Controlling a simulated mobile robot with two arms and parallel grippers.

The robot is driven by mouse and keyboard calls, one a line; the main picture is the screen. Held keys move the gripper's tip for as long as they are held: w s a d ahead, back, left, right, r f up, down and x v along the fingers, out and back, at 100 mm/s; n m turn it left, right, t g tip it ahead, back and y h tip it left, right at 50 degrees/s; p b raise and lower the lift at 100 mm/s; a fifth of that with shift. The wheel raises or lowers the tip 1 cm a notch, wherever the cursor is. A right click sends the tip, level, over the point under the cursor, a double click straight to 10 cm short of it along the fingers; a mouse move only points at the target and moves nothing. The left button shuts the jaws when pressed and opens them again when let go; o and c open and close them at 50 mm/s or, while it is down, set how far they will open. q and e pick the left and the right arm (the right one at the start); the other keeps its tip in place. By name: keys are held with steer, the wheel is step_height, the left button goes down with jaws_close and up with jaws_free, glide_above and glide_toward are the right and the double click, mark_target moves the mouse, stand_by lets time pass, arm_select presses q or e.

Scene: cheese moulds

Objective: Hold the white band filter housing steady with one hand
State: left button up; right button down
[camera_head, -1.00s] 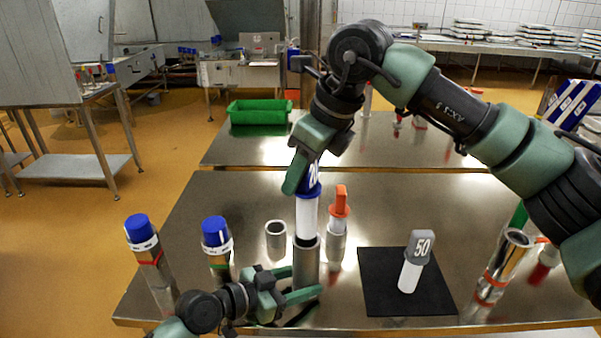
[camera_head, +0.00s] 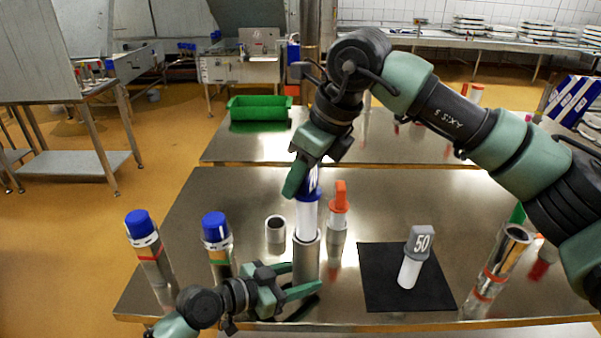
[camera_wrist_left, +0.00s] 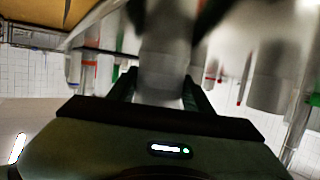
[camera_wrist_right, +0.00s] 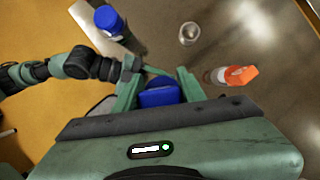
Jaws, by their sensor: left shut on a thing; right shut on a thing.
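The metal filter housing (camera_head: 306,262) stands upright near the table's front edge; I cannot make out its band clearly. My left gripper (camera_head: 304,281) is shut around its lower part. The housing also fills the space between the fingers in the left wrist view (camera_wrist_left: 165,70). My right gripper (camera_head: 303,182) is shut on the blue cap of a white filter cartridge (camera_head: 307,220) above the housing. The cartridge is upright, its lower end inside the housing mouth. The blue cap (camera_wrist_right: 160,93) shows between the fingers in the right wrist view.
Two blue-capped housings (camera_head: 148,250) (camera_head: 217,245) stand to the left. A short metal cup (camera_head: 275,236) and an orange-capped cartridge in a metal sleeve (camera_head: 338,215) are close behind. A grey "50" cartridge (camera_head: 410,272) stands on a black mat (camera_head: 385,297); an open housing (camera_head: 500,265) stands right.

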mark_target(315, 193)
steer(key=shift+f, duration=4.65)
steer(key=c, duration=0.8)
jaws_free()
steer(key=shift+o, duration=0.2)
steer(key=v, duration=1.2)
arm_select(q)
steer(key=o, duration=1)
